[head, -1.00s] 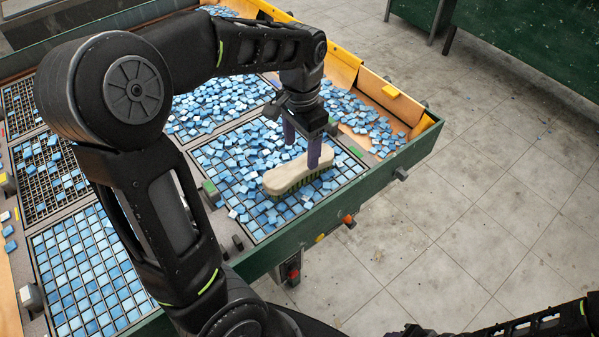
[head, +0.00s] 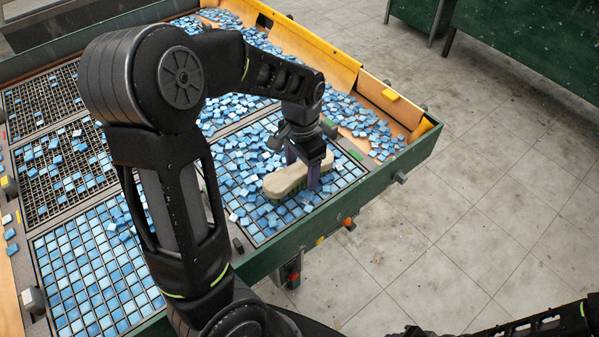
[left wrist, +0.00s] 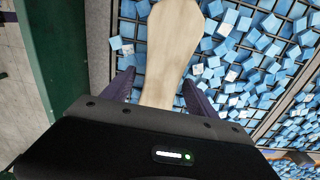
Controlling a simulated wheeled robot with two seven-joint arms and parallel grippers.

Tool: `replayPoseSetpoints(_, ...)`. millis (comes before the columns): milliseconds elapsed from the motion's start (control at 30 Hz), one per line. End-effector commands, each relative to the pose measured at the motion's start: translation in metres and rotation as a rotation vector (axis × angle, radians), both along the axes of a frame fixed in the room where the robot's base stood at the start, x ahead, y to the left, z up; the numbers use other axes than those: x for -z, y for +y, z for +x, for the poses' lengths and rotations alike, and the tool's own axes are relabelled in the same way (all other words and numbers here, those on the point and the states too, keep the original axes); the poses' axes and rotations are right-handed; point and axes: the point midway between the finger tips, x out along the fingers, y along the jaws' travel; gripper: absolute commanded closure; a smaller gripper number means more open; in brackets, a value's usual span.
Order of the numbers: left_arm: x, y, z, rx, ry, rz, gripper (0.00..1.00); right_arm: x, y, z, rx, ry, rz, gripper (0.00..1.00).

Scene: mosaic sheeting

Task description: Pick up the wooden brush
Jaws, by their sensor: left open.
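The wooden brush (head: 284,182) has a pale wooden body and dark bristles. It lies on the blue tiles of the near right grid panel, close to the table's green edge. My left gripper (head: 301,168) is open and low over the brush, with its purple fingers on either side of the wood. In the left wrist view the brush (left wrist: 172,48) runs between the two spread fingers (left wrist: 158,92), with visible gaps beside it. The bristles are hidden there. My right gripper does not show clearly; only part of my right arm is at the bottom right.
Loose blue tiles (head: 365,120) cover the table's far right part. The green table rim (head: 350,210) runs close beside the brush. Other grid panels (head: 85,265) lie to the left. The floor at right is clear.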

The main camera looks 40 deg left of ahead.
Motion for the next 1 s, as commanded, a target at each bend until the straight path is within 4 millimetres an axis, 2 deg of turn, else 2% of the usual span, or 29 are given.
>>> replayPoseSetpoints(133,0.0095,0.0005,-0.0002,-0.001,0.000,0.000,0.33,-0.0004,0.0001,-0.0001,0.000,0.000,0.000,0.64)
replayPoseSetpoints(700,0.0091,0.0002,0.0000,-0.001,-0.001,0.000,0.34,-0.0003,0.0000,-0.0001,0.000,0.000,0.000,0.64)
replayPoseSetpoints(1000,0.0090,0.0001,-0.0001,-0.001,0.000,0.000,0.58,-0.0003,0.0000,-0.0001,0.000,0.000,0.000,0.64)
